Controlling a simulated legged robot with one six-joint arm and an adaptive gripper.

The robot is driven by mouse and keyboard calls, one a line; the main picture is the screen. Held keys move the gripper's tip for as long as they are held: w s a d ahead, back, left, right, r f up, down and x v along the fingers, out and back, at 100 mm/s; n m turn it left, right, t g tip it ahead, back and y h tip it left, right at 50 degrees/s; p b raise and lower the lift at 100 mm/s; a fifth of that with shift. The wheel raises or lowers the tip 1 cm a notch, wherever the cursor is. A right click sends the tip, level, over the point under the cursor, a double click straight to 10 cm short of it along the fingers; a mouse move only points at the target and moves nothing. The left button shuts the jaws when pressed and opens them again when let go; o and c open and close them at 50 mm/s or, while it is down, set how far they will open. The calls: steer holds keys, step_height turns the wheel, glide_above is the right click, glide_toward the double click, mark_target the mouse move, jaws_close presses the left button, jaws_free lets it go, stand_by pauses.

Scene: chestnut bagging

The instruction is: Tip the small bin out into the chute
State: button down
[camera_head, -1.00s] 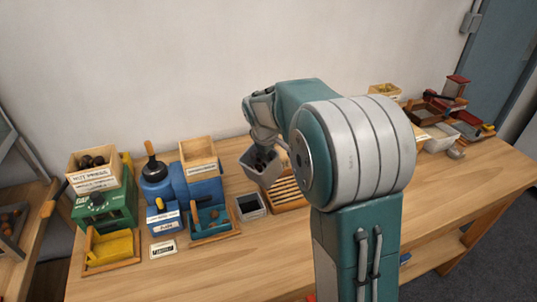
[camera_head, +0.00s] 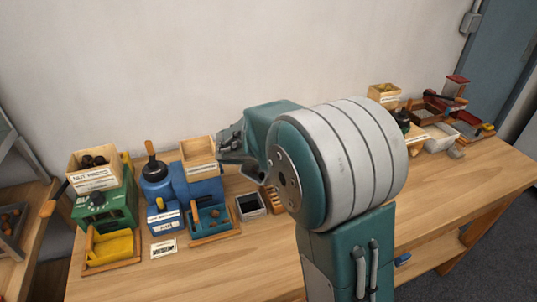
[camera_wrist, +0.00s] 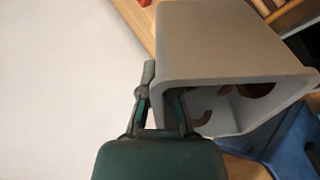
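The small grey bin (camera_wrist: 225,45) fills the upper right of the wrist view. Brown chestnuts (camera_wrist: 255,90) show inside it, past the rim. My gripper (camera_wrist: 160,95) is shut on the bin's wall, one finger outside and one inside. In the head view my gripper (camera_head: 232,142) hangs over the bench, with the bin (camera_head: 240,168) below it, tilted and partly hidden by my arm. A light wooden open-topped box (camera_head: 199,154) on the blue machine (camera_head: 197,189) is just left of the bin. I cannot tell for certain which part is the chute.
A green machine (camera_head: 102,211) with a wooden box (camera_head: 93,171) of nuts stands at the left. A grey square container (camera_head: 250,206) sits below the bin. Trays and boxes crowd the bench's far right. The bench (camera_head: 220,268) is clear along its front.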

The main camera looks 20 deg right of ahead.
steer(key=shift+a+h, duration=0.15)
steer(key=shift+h, duration=0.15)
steer(key=t+h, duration=0.1)
steer(key=a+h, duration=0.1)
steer(key=s+t+h, duration=0.1)
steer(key=shift+a+f+n+t, duration=0.25)
steer(key=shift+n+t, duration=0.05)
steer(key=a+t+h, duration=0.1)
steer(key=s+t+h, duration=0.1)
steer(key=h, duration=0.1)
steer(key=shift+a+f, duration=0.35)
steer(key=shift+f, duration=0.05)
steer(key=shift+s+a+r+n+t+h, duration=0.15)
steer(key=shift+s+a+r+t+h, duration=0.1)
steer(key=shift+a+t+h, duration=0.35)
steer(key=shift+s+a+r+n+t+h, duration=0.15)
steer(key=shift+s+a+t+h, duration=0.2)
steer(key=shift+h, duration=0.35)
steer(key=shift+w, duration=0.1)
